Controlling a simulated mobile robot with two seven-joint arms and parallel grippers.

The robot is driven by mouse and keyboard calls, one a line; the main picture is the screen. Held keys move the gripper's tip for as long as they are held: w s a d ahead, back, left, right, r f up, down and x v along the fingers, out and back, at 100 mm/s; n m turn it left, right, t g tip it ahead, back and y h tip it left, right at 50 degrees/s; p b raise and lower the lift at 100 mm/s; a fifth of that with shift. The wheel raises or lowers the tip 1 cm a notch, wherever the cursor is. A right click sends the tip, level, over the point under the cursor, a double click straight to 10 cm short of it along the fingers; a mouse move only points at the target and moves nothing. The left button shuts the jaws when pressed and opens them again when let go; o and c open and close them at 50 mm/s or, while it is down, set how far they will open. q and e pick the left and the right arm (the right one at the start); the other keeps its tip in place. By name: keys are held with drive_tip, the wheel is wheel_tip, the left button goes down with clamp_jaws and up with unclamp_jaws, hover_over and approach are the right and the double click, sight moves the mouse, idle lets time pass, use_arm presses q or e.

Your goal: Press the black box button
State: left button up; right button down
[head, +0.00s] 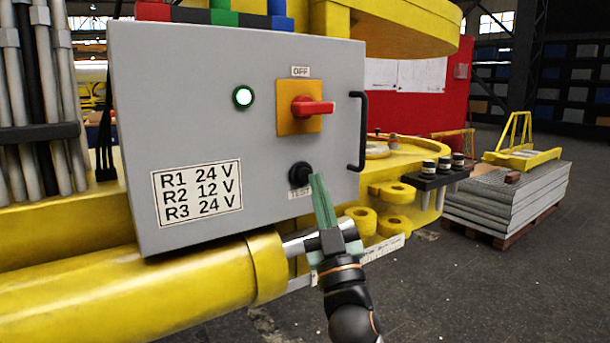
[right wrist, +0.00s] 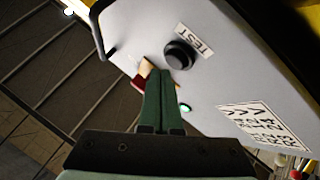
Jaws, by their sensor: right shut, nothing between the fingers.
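The grey control box (head: 210,120) fills the left half of the head view. Its black round button (head: 300,174) sits low on the front face above a TEST label. The button also shows in the right wrist view (right wrist: 180,55), beside the TEST label. My right gripper (head: 317,180) is shut and empty, its green fingers pointing up with the tips just right of the button. In the right wrist view the fingertips (right wrist: 166,75) appear just below the button; whether they touch the box I cannot tell. My left gripper is not in view.
The box face carries a red rotary switch (head: 312,107) marked OFF, a lit green lamp (head: 243,97), a voltage label (head: 197,192) and a black handle (head: 358,130). A yellow cylinder (head: 150,295) runs below. A pallet stack (head: 510,200) stands right on open floor.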

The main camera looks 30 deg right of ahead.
drive_tip(key=s+p, duration=0.1)
drive_tip(key=s, duration=0.4)
drive_tip(key=shift+d, duration=0.2)
idle(0.8)
drive_tip(key=w+a+f+n+g+y+p, duration=0.1)
drive_tip(key=a+f+g+y, duration=0.25)
drive_tip(key=f, duration=1.05)
drive_tip(key=w+a+f+g+y+p, duration=0.15)
drive_tip(key=f+g, duration=0.25)
drive_tip(key=f, duration=1)
drive_tip(key=s+a+f+g+y, duration=0.2)
drive_tip(key=s+a+f+g, duration=0.2)
drive_tip(key=s+f, duration=0.6)
drive_tip(key=s+a+f+g+y, duration=0.1)
drive_tip(key=s+a+f+g, duration=0.3)
drive_tip(key=s+f, duration=0.6)
wheel_tip(320, 180, down, 6)
drive_tip(key=shift+f+g+y, duration=0.1)
drive_tip(key=shift+g+y, duration=0.3)
drive_tip(key=shift+g, duration=0.25)
